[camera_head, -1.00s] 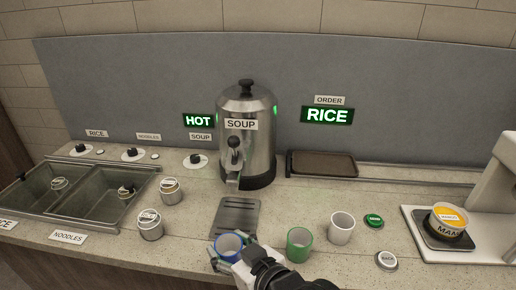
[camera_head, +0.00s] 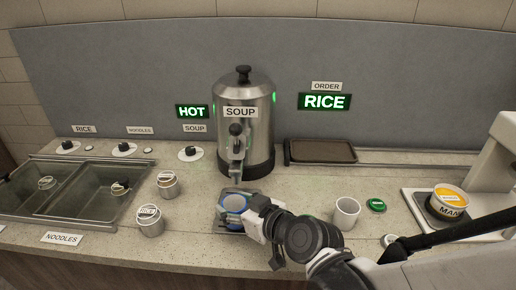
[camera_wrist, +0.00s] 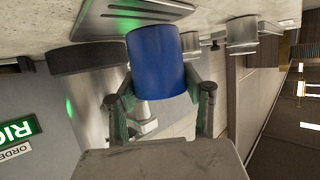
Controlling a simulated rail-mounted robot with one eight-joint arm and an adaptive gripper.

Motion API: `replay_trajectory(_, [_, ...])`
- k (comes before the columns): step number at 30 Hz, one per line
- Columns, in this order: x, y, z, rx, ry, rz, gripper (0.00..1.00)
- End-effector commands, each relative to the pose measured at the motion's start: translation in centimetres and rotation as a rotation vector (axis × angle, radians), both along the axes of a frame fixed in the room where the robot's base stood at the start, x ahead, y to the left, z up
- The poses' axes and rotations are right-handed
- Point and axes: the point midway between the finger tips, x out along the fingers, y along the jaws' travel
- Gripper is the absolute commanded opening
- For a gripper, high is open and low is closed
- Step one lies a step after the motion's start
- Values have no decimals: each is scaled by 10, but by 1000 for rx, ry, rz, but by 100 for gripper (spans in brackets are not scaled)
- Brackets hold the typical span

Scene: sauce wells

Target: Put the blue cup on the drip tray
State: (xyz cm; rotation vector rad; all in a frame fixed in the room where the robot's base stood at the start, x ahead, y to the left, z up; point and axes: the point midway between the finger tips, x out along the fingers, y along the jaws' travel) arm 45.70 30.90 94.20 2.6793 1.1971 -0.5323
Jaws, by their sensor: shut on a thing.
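The blue cup (camera_head: 232,204) is upright in my gripper (camera_head: 246,213), in front of the soup urn's spout. In the wrist view the blue cup (camera_wrist: 157,62) sits between the two fingers of my gripper (camera_wrist: 160,88), which is shut on it. The drip tray (camera_head: 222,194) is a slotted grey metal plate under the spout, mostly hidden by the cup and gripper. The wrist view also shows the slotted drip tray (camera_wrist: 150,9) right by the cup's base. I cannot tell whether the cup touches it.
The soup urn (camera_head: 261,140) stands close behind the cup. Labelled jars (camera_head: 150,221) and sunken basins (camera_head: 85,190) are to the left. A yellow-topped container (camera_head: 449,200) is at far right.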

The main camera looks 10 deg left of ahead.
Motion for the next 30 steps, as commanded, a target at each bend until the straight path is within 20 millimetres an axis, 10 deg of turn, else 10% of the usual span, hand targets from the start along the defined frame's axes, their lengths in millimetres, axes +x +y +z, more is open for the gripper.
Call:
replay_trajectory(15, [54, 2, -1, 0, 0, -2, 14])
replay_trajectory(30, [52, 3, -19, 0, 0, 0, 14])
